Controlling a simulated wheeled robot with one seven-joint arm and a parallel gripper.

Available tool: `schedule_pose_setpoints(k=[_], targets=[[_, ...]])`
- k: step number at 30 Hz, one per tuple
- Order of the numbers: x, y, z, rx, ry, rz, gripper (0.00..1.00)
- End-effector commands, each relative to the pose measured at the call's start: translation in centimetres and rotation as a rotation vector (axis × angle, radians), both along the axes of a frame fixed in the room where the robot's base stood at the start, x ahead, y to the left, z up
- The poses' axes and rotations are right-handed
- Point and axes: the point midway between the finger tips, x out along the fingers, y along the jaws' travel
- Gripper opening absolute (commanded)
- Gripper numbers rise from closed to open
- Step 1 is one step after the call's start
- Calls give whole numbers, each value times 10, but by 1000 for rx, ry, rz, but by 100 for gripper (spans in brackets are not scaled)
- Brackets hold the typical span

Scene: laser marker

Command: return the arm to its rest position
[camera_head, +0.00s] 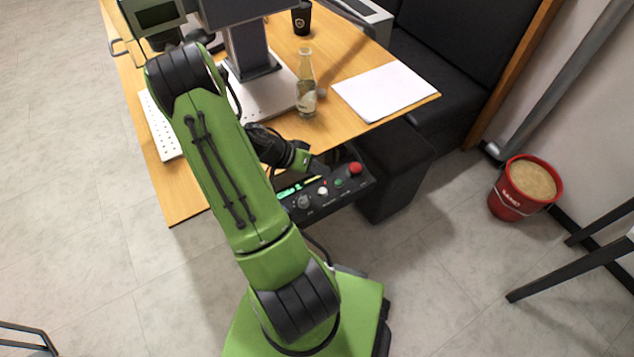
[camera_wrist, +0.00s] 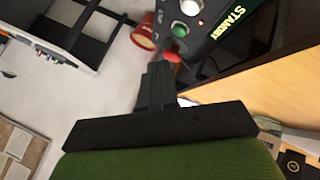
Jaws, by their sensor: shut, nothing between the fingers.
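My green arm spans the middle of the head view, bent over the table's near edge. My gripper (camera_head: 317,167) is shut and empty, held close above the black control panel (camera_head: 325,200). In the wrist view my gripper (camera_wrist: 157,72) shows its dark fingers together, with the control panel (camera_wrist: 214,22) just beyond them. The panel carries a red button (camera_head: 355,168), a green button, a white button, a dark knob and a lit display. In the wrist view the red button (camera_wrist: 172,54) is partly hidden by the fingers. I cannot tell whether they touch it.
A wooden table (camera_head: 345,60) bears a glass bottle (camera_head: 306,85), white paper (camera_head: 385,91), a black cup (camera_head: 301,18), a keyboard (camera_head: 158,125) and the marking machine (camera_head: 250,50). A red bucket (camera_head: 510,204) stands right, near a chair.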

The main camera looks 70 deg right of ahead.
Motion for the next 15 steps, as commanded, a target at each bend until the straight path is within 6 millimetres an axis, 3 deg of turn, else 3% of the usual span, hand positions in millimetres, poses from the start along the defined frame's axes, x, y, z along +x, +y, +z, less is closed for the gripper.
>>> schedule_pose_setpoints(k=[12, 15], targets=[[0, 0, 0, 0, -1, 1, 0], [14, 5, 14, 16, -33, 32, 0]])
